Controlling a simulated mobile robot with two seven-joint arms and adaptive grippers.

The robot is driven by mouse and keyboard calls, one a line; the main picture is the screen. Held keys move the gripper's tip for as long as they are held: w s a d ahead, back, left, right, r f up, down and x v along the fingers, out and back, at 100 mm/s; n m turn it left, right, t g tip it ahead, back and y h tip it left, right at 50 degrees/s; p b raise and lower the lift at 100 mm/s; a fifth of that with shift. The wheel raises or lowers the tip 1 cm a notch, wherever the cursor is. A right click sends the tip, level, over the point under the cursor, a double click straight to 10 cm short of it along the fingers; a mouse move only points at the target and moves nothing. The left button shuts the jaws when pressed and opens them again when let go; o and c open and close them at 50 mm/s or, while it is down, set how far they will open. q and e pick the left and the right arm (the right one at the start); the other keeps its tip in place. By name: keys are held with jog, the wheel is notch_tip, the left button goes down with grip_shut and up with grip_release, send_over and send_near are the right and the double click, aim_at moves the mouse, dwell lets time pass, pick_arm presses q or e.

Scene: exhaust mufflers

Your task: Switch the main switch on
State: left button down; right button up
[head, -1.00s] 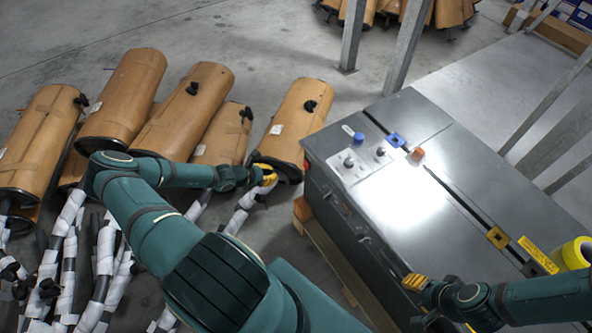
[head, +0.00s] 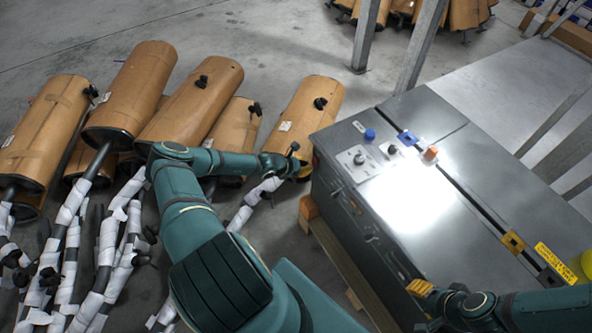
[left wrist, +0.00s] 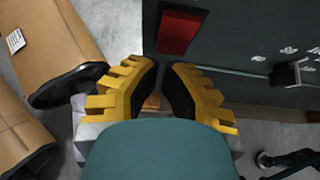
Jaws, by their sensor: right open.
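A grey metal cabinet (head: 340,200) stands at the right in the head view. Its top carries a blue knob (head: 370,134), a dark knob on a pale plate (head: 358,158) and an orange block (head: 431,153). The left wrist view shows a red rectangular part (left wrist: 181,30) and a black handle (left wrist: 293,74) on the dark cabinet side. I cannot tell which one is the main switch. My left gripper (head: 296,160) is beside the cabinet's left corner; its yellow fingers (left wrist: 163,78) are slightly apart and empty. My right gripper (head: 420,288) is open near the cabinet's front edge.
Brown wrapped mufflers (head: 190,100) lie left of the cabinet, close to my left gripper. White-wrapped pipes (head: 100,250) lie in front of them. The cabinet stands on a wooden pallet (head: 335,262). Metal posts (head: 420,45) rise behind it. The floor at the back left is clear.

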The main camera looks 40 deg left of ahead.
pick_arm(q)
jog(key=shift+w+d, duration=0.1)
jog(key=shift+w, duration=0.3)
jog(key=shift+w+d+f+t, duration=0.1)
jog(key=shift+w+f+t, duration=0.05)
jog(key=shift+w+t, duration=0.2)
jog(key=shift+r+p, duration=0.8)
jog(key=shift+r, duration=0.1)
